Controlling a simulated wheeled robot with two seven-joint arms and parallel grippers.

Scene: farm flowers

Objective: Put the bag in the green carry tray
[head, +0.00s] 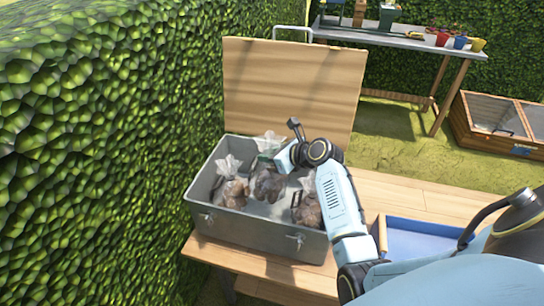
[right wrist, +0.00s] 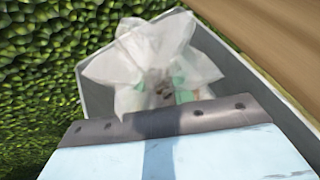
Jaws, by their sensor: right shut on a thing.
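My right gripper (head: 284,160) reaches into an open grey metal box and is shut on a clear plastic bag with brown contents (head: 268,186), the middle one in the head view. In the right wrist view the bag's pale, flared top (right wrist: 150,60) shows beyond the gripper, with green patches by it. The fingertips are largely hidden, and I cannot tell whether the bag is clear of the box floor. I cannot make out a green carry tray for certain. My left gripper is not in view.
The grey box (head: 255,230) stands on a wooden table, its wooden lid (head: 290,85) raised behind. Other bags lie at left (head: 231,192) and right (head: 306,210) inside. A blue tray (head: 420,236) sits at right. A hedge (head: 100,150) borders the left. A farther table (head: 400,40) holds pots.

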